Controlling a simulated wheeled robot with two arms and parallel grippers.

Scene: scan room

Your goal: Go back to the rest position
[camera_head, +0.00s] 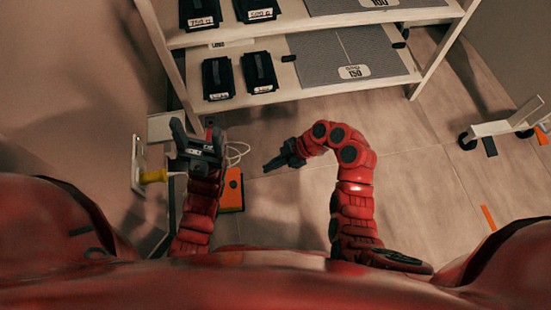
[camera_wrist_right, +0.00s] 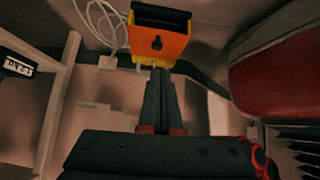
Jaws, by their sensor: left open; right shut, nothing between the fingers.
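My left gripper (camera_head: 197,130) is at the left of the head view, its two dark fingers apart and pointing toward the shelf. I see nothing held between them. My right gripper (camera_head: 268,168) is near the middle of the head view, at the end of the bent right arm, pointing left. In the right wrist view its two fingers (camera_wrist_right: 159,75) lie together, shut and empty. They overlap the lower part of an orange box in that picture; I cannot tell the gap between them.
A shelf (camera_head: 290,97) with black cases and grey panels stands ahead. The orange box (camera_head: 232,190) sits beside my left arm and shows in the right wrist view (camera_wrist_right: 172,47). A wall panel (camera_head: 138,165) with a yellow knob (camera_head: 152,176) is left.

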